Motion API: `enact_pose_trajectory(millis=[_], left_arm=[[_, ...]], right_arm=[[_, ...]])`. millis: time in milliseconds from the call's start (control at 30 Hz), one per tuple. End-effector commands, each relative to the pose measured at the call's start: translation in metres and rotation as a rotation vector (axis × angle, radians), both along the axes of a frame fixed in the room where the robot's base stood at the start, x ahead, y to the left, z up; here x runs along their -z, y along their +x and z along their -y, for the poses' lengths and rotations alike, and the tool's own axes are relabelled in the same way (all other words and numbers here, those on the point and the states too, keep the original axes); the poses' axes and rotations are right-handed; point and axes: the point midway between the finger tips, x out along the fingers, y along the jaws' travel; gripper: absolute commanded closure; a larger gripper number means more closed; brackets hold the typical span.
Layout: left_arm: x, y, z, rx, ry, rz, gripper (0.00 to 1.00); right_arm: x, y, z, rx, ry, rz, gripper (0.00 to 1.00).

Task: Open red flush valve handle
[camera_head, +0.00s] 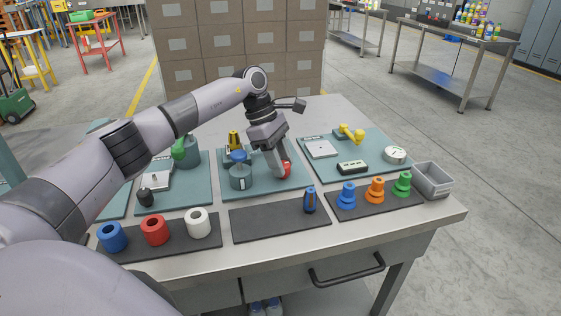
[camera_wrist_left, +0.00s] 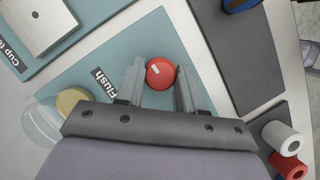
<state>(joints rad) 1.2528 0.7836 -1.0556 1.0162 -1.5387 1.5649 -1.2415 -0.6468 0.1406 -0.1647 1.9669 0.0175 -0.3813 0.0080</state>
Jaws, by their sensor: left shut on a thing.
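The red flush valve handle (camera_head: 287,170) is on the middle teal panel (camera_head: 262,192), partly hidden by my left gripper (camera_head: 279,167). In the left wrist view the handle (camera_wrist_left: 161,72) is a round red knob with a small white mark on top. It sits between the two grey fingers of my left gripper (camera_wrist_left: 158,78), which is shut on it. A "Flush" label (camera_wrist_left: 104,82) lies on the panel beside it. My right gripper is not in view.
The right panel holds a yellow valve (camera_head: 350,133) and a round gauge (camera_head: 395,155). Coloured rings, cones and a blue-black item (camera_head: 309,200) stand along the front. A grey bin (camera_head: 433,180) is at right.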

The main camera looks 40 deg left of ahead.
Motion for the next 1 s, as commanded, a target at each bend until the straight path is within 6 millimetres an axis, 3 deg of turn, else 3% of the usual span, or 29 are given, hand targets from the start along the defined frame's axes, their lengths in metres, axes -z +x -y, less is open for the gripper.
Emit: enact_pose_trajectory(millis=[733, 767, 833, 1000], left_arm=[[-0.0007, 0.0009, -0.0005, 0.092, 0.002, 0.003, 0.93], [-0.0007, 0.0009, -0.0005, 0.092, 0.002, 0.003, 0.59], [-0.0006, 0.0009, -0.0004, 0.092, 0.002, 0.003, 0.38], [-0.0005, 0.0009, -0.0003, 0.091, 0.001, 0.002, 0.38]], right_arm=[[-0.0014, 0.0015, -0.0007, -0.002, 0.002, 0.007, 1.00], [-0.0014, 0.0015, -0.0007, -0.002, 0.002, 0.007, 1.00], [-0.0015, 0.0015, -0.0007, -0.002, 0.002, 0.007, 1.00], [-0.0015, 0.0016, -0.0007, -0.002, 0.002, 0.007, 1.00]])
